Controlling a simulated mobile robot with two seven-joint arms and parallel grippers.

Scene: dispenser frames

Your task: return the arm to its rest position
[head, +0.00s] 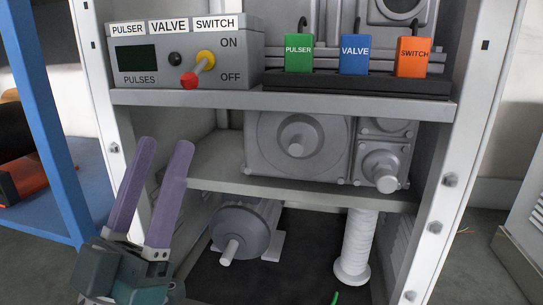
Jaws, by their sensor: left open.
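My left gripper (160,190) shows at the lower left of the head view, with two purple fingers pointing up and spread apart. It is open and nothing is between its fingers. It is in front of the left post of the dispenser frame (113,150) and overlaps that post and the lower shelves in the picture. The rest of my left arm is mostly out of view at the bottom. My right gripper is not in view.
The upper shelf (300,100) holds a control box (185,55) with a yellow and red switch, and green (299,55), blue (354,56) and orange (414,58) blocks. Grey machinery (300,140) fills the shelf below. A blue post (45,120) stands at left.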

